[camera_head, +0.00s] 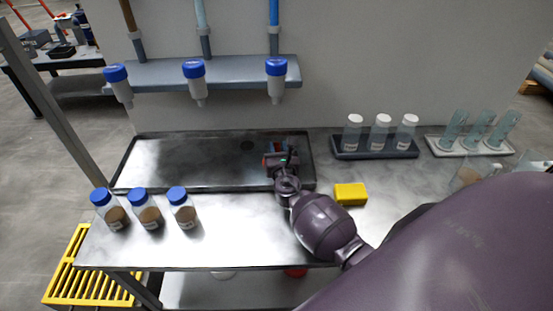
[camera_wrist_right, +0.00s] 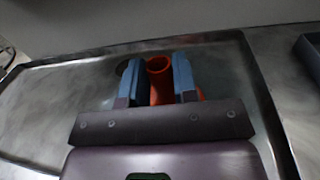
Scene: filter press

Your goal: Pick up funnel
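The funnel (camera_wrist_right: 160,80) is orange-red and shows in the right wrist view as an upright tube between two blue fingers. A bit more orange shows beyond the right-hand finger. My right gripper (camera_wrist_right: 160,85) appears shut on the tube, with no clear gap on either side. In the head view my right gripper (camera_head: 281,160) is at the right end of the dark metal tray (camera_head: 190,160), and it mostly hides the funnel. I cannot tell whether the funnel rests on the tray or is lifted. My left gripper is not in view.
Blue-capped bottles (camera_head: 148,210) stand at the front left. A yellow block (camera_head: 350,194) lies right of my gripper. White-capped bottles (camera_head: 380,134) stand in a dark rack, with glass tubes (camera_head: 478,132) farther right. A shelf (camera_head: 225,72) with inverted bottles runs above the tray.

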